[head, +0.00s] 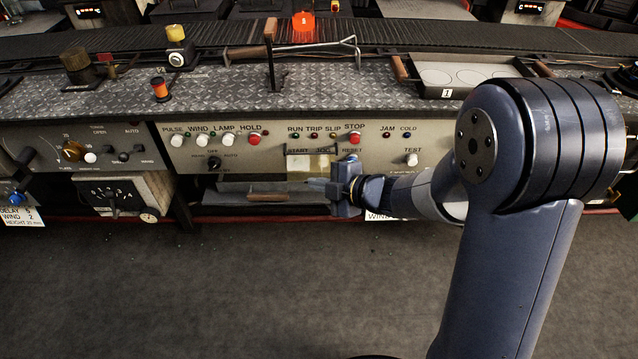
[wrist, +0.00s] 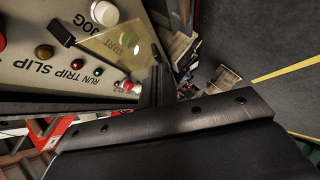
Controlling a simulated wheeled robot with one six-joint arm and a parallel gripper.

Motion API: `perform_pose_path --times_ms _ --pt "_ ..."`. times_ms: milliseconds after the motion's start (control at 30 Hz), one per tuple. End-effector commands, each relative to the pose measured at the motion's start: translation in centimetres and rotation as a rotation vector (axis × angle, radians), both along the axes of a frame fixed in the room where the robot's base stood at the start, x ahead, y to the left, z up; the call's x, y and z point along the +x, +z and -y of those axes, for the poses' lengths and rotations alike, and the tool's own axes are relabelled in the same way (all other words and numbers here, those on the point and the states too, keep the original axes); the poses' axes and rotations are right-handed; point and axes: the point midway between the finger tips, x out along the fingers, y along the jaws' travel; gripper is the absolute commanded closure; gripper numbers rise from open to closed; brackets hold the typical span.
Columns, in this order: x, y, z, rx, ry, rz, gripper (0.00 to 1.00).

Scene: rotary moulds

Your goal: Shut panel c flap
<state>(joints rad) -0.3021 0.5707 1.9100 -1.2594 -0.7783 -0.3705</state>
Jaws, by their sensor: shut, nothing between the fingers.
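The flap (head: 308,166) is a pale yellowish see-through pane on the grey control panel, below the START and JOG labels. In the wrist view the flap (wrist: 118,46) shows as a tinted pane with a dark bar at one corner and the word START seen through it. How far it stands open is hard to tell. My gripper (head: 322,185) is shut and empty, just below and right of the flap in the head view. In the wrist view its dark fingers (wrist: 154,78) are close beside the pane's edge; contact cannot be told.
The panel's red STOP button (head: 354,139) and white TEST button (head: 412,159) are nearby. Below the panel is an open shelf with a wooden-handled tool (head: 272,197). A numbered tray (head: 470,77) sits on the metal ledge above. The grey floor in front is clear.

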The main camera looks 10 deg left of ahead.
Motion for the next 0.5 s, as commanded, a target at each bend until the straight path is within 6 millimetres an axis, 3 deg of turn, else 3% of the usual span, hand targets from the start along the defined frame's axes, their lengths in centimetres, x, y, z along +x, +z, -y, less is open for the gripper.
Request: perform_pose_path --times_ms 500 --pt "0.2 -1.3 -0.1 0.021 0.0 0.084 1.0"
